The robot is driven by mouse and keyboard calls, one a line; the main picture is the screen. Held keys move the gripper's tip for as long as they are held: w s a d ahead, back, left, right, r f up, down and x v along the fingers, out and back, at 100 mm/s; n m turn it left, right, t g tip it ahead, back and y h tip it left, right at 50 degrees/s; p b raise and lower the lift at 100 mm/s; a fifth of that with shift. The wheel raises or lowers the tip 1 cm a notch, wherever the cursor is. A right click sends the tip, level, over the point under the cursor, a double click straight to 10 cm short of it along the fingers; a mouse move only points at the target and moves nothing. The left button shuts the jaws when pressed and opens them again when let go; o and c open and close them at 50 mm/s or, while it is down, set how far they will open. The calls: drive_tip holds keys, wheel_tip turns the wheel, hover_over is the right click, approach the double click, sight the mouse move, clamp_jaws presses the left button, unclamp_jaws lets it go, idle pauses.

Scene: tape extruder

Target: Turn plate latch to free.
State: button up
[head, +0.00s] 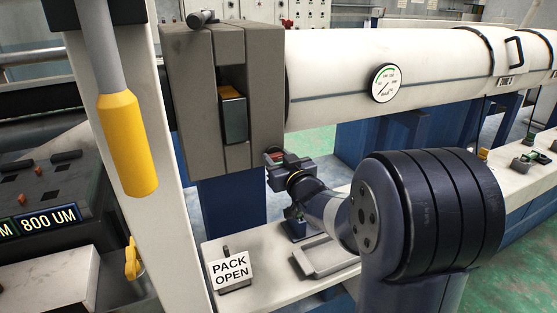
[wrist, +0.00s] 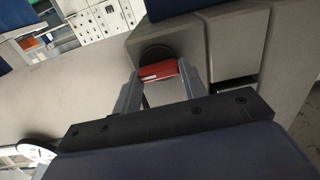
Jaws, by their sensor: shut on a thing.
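The plate latch is a small red bar (wrist: 158,71) on a dark round base at the lower edge of the grey plate block (wrist: 222,40). In the wrist view my gripper (wrist: 160,78) has one finger on each side of the red bar and is shut on it. In the head view my gripper (head: 276,158) is at the lower right of the grey block (head: 190,90), and a bit of red shows at its tips. My wrist and fingers hide most of the latch there.
A white barrel (head: 340,65) with a round gauge (head: 385,83) runs right from the block. A yellow-handled lever (head: 127,145) hangs at the left. A "PACK OPEN" sign (head: 231,270) and a grey tray (head: 325,258) are on the white ledge below my arm.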

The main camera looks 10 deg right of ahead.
drive_tip(key=shift+f, duration=0.15)
drive_tip(key=n+b, duration=0.3)
drive_tip(key=shift+f+b, duration=0.15)
drive_tip(key=shift+b, duration=0.15)
drive_tip(key=n+b, duration=0.4)
drive_tip(key=n, duration=0.1)
drive_tip(key=shift+a+n, duration=0.15)
drive_tip(key=shift+n, duration=0.15)
drive_tip(key=n+b, duration=0.3)
drive_tip(key=n, duration=0.1)
drive_tip(key=shift+n, duration=0.3)
drive_tip(key=shift+n+b, duration=1.25)
drive_tip(key=shift+n, duration=0.75)
drive_tip(key=o, duration=1)
drive_tip(key=shift+s, duration=0.1)
